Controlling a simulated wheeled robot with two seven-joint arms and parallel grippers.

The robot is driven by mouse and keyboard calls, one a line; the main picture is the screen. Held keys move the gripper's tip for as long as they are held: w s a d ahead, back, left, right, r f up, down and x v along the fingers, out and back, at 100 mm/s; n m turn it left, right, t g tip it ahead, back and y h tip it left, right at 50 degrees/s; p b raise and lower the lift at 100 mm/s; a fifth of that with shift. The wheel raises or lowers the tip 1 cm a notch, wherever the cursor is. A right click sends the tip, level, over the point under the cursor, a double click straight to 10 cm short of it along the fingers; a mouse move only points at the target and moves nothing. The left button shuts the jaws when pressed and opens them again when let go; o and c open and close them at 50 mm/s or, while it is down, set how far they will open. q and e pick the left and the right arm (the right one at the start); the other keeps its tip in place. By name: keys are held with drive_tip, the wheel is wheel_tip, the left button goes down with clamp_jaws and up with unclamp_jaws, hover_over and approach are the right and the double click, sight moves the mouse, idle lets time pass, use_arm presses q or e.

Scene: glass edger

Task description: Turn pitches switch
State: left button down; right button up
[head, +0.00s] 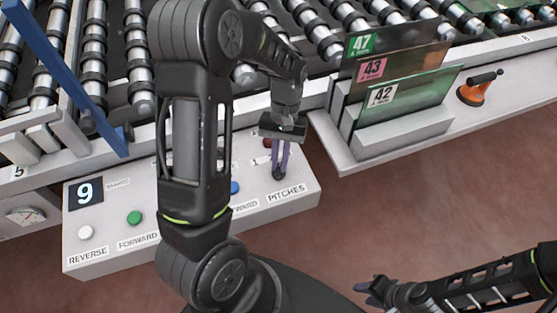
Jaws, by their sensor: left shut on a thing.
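The control panel (110,248) is a pale box below the roller conveyor, with printed labels. The pitches switch sits above the "PITCHES" label (287,193) at the panel's right end. My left gripper (279,174) points down onto that spot and is shut on the switch, which its fingers mostly hide. My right gripper (368,289) is at the lower right, well away from the panel; I cannot tell how far its fingers are apart.
A white button (85,233), a green button (134,218) and a blue button (234,187) are on the panel. Glass sheets (415,98) stand in a rack at right, near an orange-and-black suction tool (475,93).

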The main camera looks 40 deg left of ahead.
use_arm(q)
drive_tip(key=shift+d+m+y, duration=0.1)
drive_tip(key=shift+m+y, duration=0.4)
drive_tip(key=shift+m, duration=0.8)
drive_tip(key=c, duration=1.5)
unclamp_jaws()
drive_tip(key=shift+b+v, duration=0.65)
drive_tip(key=shift+v, duration=3.25)
drive_tip(key=shift+d+f, duration=0.1)
